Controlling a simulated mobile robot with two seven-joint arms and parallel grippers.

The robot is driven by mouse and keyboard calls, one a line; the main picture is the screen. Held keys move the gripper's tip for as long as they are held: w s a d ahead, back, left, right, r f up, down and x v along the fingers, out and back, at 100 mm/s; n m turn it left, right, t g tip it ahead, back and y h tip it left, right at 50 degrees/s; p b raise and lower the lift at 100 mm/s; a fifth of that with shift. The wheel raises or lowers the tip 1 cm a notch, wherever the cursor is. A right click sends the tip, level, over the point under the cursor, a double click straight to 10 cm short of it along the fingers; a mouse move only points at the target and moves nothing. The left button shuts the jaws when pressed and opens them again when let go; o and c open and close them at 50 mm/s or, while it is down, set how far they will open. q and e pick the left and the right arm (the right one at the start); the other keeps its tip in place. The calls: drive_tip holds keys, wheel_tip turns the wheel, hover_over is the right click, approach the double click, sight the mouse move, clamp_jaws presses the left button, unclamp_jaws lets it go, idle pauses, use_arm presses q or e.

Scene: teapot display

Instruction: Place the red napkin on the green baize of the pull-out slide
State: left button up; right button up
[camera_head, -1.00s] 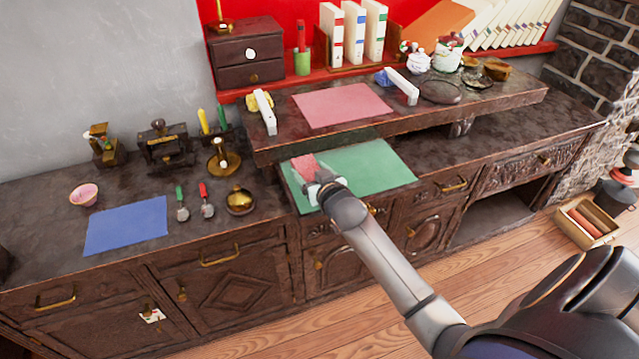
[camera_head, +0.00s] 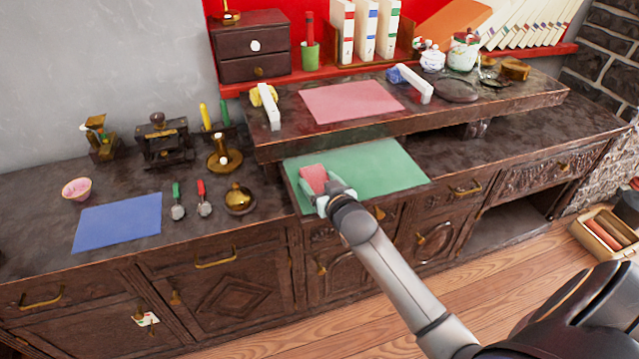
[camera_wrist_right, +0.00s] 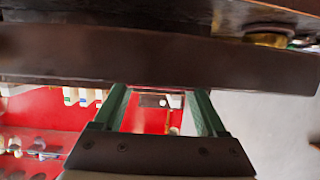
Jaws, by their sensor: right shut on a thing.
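The red napkin (camera_head: 314,176) is a small folded pad over the near left part of the green baize (camera_head: 375,168). The baize covers the pull-out slide below the raised shelf. My right gripper (camera_head: 322,192) is shut on the napkin's near side. I cannot tell whether the napkin touches the baize. In the right wrist view, the gripper's two green fingers (camera_wrist_right: 160,108) stand apart, and the napkin cannot be made out clearly. My left gripper is not in view.
The raised shelf (camera_head: 490,104) overhangs behind the slide, with a pink mat (camera_head: 350,102) on it. A brass bell (camera_head: 239,200), two small scoops and a blue mat (camera_head: 118,222) lie left of the slide. Most of the baize is clear.

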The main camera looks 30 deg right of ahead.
drive_tip(key=shift+f, duration=0.15)
drive_tip(key=o, duration=1.3)
drive_tip(key=shift+s+r, duration=0.15)
drive_tip(key=shift+r, duration=0.1)
drive_tip(key=p+v, duration=0.2)
drive_tip(key=v, duration=0.9)
drive_tip(key=s+a+f+n+g+y, duration=0.1)
drive_tip(key=s+a+f+y, duration=0.1)
drive_tip(key=s+a+f, duration=0.3)
drive_tip(key=s+a+f+n+g+y, duration=0.2)
drive_tip(key=s+a+f, duration=0.3)
drive_tip(key=a+f, duration=0.1)
drive_tip(key=s+a+f+n+g+y, duration=0.1)
drive_tip(key=s+a+f+g+y, duration=0.1)
drive_tip(key=s+a+f, duration=0.3)
drive_tip(key=shift+s+a+f+n, duration=0.1)
drive_tip(key=shift+s+f+n, duration=0.15)
drive_tip(key=shift+f, duration=0.3)
drive_tip(key=shift+s+a+f+n, duration=0.1)
drive_tip(key=shift+s+f+n, duration=0.1)
drive_tip(key=shift+f, duration=0.4)
